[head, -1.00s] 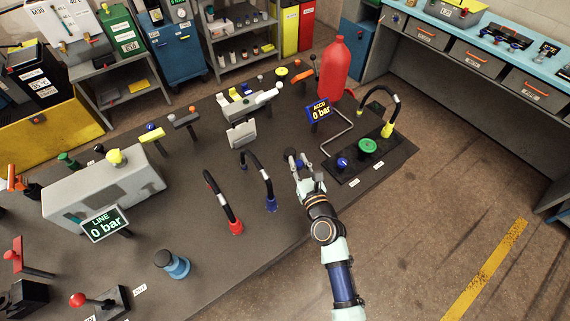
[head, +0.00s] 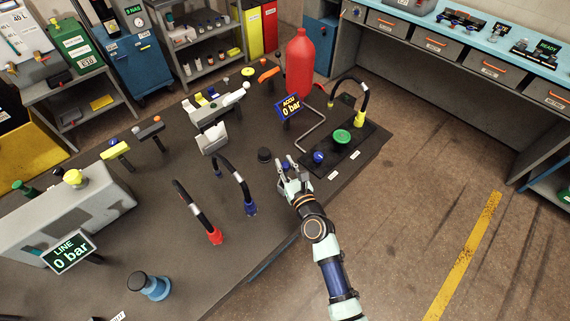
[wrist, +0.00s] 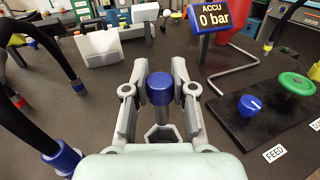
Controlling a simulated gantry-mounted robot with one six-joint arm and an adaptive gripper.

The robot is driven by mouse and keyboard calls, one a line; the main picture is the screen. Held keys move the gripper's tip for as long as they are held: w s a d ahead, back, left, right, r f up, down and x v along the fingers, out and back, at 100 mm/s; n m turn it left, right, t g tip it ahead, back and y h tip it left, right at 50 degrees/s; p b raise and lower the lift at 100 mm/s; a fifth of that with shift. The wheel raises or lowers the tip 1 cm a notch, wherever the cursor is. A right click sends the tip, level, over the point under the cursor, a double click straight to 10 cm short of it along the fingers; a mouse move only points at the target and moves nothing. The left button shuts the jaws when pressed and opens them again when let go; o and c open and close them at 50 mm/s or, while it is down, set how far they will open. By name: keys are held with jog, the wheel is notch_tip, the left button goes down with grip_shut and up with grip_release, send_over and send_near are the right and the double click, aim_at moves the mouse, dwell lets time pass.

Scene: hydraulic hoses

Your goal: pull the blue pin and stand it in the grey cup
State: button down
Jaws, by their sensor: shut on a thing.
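My gripper (head: 291,173) is shut on the blue pin, over the table near the front edge of the black base plate. The pin's blue head (wrist: 160,88) shows between the fingertips in the wrist view, with a grey shaft below it; it is small in the head view (head: 286,166). A small dark grey, round, cup-like thing (head: 264,155) stands on the table just left of and beyond my gripper, apart from it. Its inside cannot be made out. I do not see it in the wrist view. The pin's lower end is not clear.
Blue-ended (head: 250,208) and red-ended (head: 214,236) hoses arch up on the left. The black plate (head: 350,152) carries a blue knob (head: 318,157), a green handwheel (head: 341,137) and a yellow-ended hose. The ACCU display (head: 288,106) and red bottle (head: 299,66) stand behind.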

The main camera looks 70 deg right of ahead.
jog(key=shift+f+b, duration=0.95)
jog(key=shift+f, duration=0.5)
jog(key=shift+f+b, duration=2.55)
jog(key=shift+f, duration=0.3)
jog(key=c, duration=0.9)
grip_release()
jog(key=shift+r, duration=0.1)
jog(key=v, duration=1.2)
jog(key=shift+s, duration=0.1)
jog(key=shift+d, duration=0.1)
